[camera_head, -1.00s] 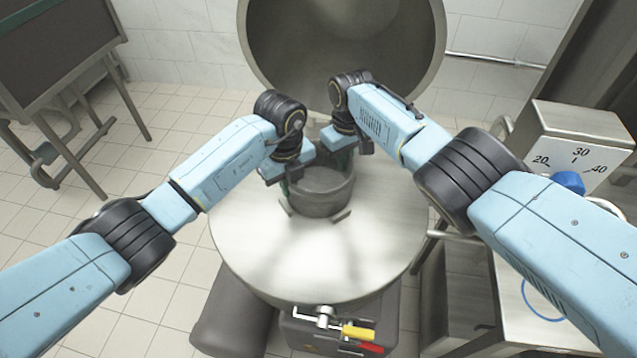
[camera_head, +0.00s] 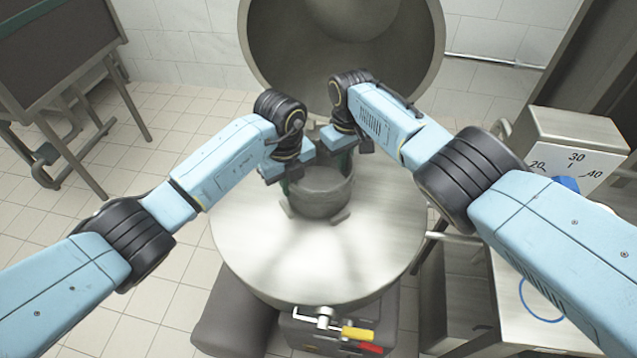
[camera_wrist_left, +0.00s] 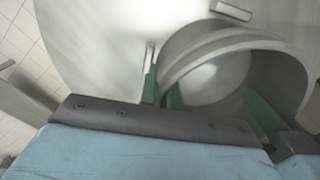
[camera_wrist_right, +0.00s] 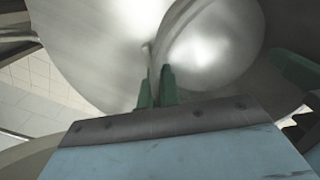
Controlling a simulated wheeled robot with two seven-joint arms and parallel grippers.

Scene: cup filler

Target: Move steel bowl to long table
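The steel bowl (camera_head: 322,203) is grey and round, and it appears upright over a wide round steel surface (camera_head: 330,270). I cannot tell if it touches that surface. My left gripper (camera_head: 287,183) is at the bowl's left rim. In the left wrist view its green fingers (camera_wrist_left: 160,90) sit close together on either side of the bowl wall (camera_wrist_left: 235,45). My right gripper (camera_head: 345,158) is at the far right rim. In the right wrist view its green fingers (camera_wrist_right: 156,88) also pinch the bowl wall (camera_wrist_right: 180,25). No long table can be identified with certainty.
A large round steel vessel or lid (camera_head: 425,60) stands behind the bowl. A dark-topped stand (camera_head: 50,60) is at the upper left. A dial box with a blue knob (camera_head: 566,184) is at the right. Yellow and red handles (camera_head: 360,335) are in front. Tiled floor is open at left.

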